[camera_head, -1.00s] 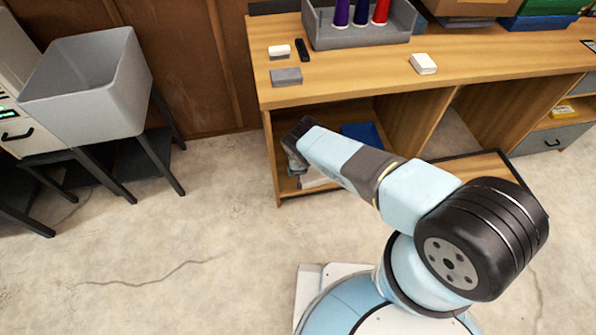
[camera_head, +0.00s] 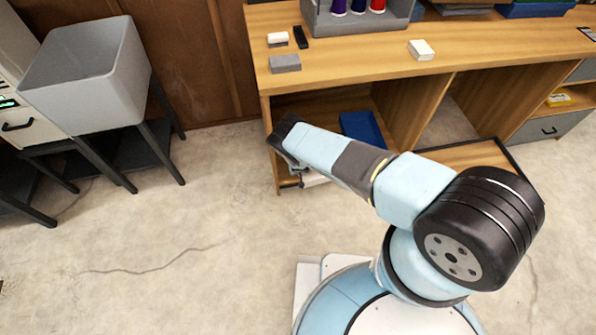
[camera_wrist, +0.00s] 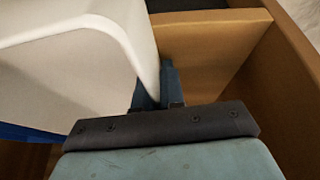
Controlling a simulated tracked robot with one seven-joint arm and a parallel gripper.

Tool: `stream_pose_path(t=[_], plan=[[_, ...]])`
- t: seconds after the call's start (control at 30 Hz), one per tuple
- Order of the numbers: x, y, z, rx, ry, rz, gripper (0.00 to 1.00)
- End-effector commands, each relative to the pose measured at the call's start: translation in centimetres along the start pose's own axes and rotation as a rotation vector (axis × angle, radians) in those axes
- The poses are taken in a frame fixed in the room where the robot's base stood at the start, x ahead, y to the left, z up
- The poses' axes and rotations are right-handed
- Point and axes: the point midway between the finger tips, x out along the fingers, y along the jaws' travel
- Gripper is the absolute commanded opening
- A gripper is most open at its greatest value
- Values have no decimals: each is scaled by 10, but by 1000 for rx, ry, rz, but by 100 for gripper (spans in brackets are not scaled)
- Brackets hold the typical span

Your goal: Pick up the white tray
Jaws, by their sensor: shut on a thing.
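The white tray (camera_wrist: 75,70) fills the left of the wrist view, seen close up with its rounded rim and wall. My gripper (camera_wrist: 160,85) is shut on the tray's edge at its right end; the fingertips are partly hidden by the rim. In the head view only a small pale part of the tray (camera_head: 313,178) shows below my arm, at the open front of the bench's left compartment. My gripper (camera_head: 285,155) is there too, its fingers mostly hidden. I cannot tell whether the tray touches the shelf.
The wooden bench (camera_head: 470,65) has a top and side panels close around the compartment. A blue tray (camera_head: 362,130) lies inside it, to the right. A grey sink (camera_head: 90,80) on dark legs stands at left. The concrete floor (camera_head: 200,240) in front is clear.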

Motion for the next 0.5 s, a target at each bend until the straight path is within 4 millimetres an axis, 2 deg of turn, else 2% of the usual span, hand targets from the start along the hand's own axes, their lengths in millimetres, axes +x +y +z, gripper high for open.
stream_pose_path(t=[0.07, 0.1, 0.4, 0.5], plan=[[1, 1, 4, 1, -5, 1, 0], [1, 1, 4, 1, -5, 1, 10], [1, 2, 4, 2, -5, 2, 38], [1, 2, 3, 2, -4, 2, 38]])
